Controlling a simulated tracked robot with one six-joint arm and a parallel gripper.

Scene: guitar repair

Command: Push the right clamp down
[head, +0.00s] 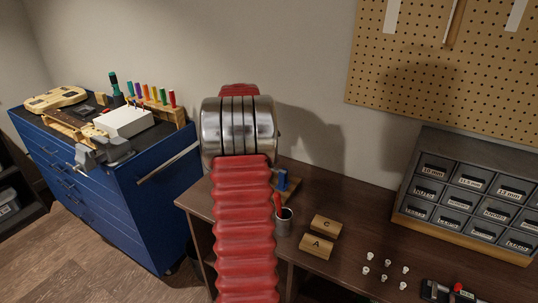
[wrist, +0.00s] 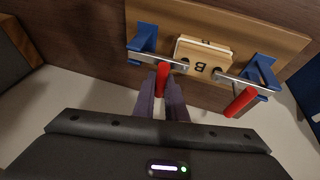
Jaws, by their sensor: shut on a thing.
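In the wrist view, a wooden board (wrist: 222,20) bears two blue clamps with metal arms and red handles. A wooden block marked B (wrist: 206,54) sits between them. My gripper (wrist: 162,98) is shut on the red handle (wrist: 164,70) of the picture-left clamp (wrist: 143,38). That clamp's metal arm reaches to the block. The picture-right clamp (wrist: 262,70) stands apart from my fingers; its red handle (wrist: 241,102) points down-left and its arm also reaches the block. In the head view my arm hides the gripper; one blue clamp (head: 282,181) shows beside it.
On the brown workbench (head: 345,258) stand a cup (head: 283,224) with a red-handled tool, wooden blocks marked C (head: 326,226) and A (head: 316,247), and several small white-topped pieces (head: 386,264). A drawer organizer (head: 468,195) is at right. A blue cabinet (head: 110,190) stands at left.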

